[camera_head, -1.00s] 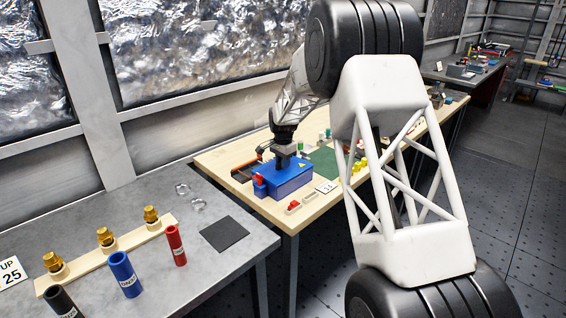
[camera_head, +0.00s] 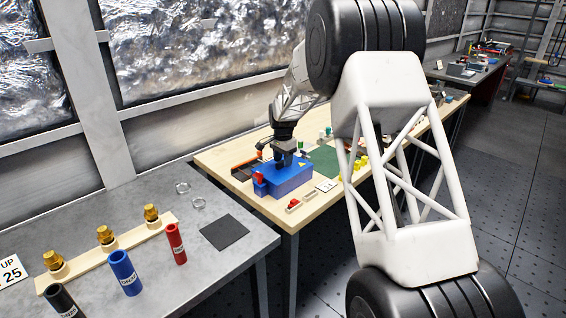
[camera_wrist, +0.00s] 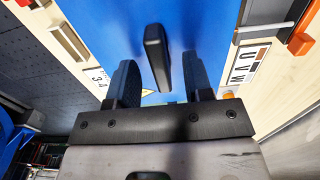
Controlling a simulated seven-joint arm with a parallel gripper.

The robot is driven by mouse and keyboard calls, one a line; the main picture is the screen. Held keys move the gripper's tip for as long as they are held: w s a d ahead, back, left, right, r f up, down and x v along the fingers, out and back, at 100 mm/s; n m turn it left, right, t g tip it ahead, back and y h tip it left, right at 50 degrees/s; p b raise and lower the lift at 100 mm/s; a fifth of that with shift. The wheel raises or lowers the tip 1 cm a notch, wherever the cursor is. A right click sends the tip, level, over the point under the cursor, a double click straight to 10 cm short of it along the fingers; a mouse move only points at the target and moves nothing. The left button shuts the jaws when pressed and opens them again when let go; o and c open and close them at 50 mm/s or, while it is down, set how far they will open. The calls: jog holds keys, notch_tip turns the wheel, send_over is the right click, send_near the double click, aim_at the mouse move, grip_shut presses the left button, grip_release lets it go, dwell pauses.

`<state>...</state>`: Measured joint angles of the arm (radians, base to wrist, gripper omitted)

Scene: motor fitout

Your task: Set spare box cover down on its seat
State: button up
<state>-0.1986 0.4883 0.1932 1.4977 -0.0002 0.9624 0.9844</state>
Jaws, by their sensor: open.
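The blue box cover (camera_head: 303,172) lies on top of the blue box (camera_head: 292,188) on the wooden bench and looks level; whether it is fully seated I cannot tell. In the wrist view the blue cover top (camera_wrist: 105,20) fills the middle, with a black upright handle (camera_wrist: 156,58) on it. My gripper (camera_head: 285,162) is just above the cover. In the wrist view my gripper (camera_wrist: 160,80) has its two fingers apart, one on each side of the handle, with gaps visible. The cover's edges near the palm are hidden.
A red part (camera_head: 259,178) is at the box's left end. A small tray with red pieces (camera_head: 294,206) and a white card (camera_head: 326,186) lie in front. A "U V W" label (camera_wrist: 247,65) is beside the box.

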jog(key=shift+r, duration=3.25)
jog(key=s+d+r+n, duration=0.1)
jog(key=s+d+r, duration=0.35)
jog(key=s, duration=0.55)
jog(key=s+d+r+n+t, duration=0.1)
jog(key=s+d+r+n, duration=0.1)
jog(key=s+d+r, duration=0.5)
jog(key=s+d+r+n, duration=0.1)
jog(key=s+r, duration=0.4)
jog(key=s, duration=0.7)
jog(key=s+d+f+n, duration=0.1)
jog(key=s+d, duration=0.1)
jog(key=s, duration=0.9)
jog(key=s+d+f+n+t, duration=0.1)
jog(key=s+d+f+n, duration=0.1)
jog(key=s, duration=1)
jog(key=s+d+f+n, duration=0.1)
jog(key=s+d+f, duration=0.1)
jog(key=s, duration=0.9)
jog(key=shift+s+d+n+t, duration=0.3)
jog(key=shift+n, duration=0.1)
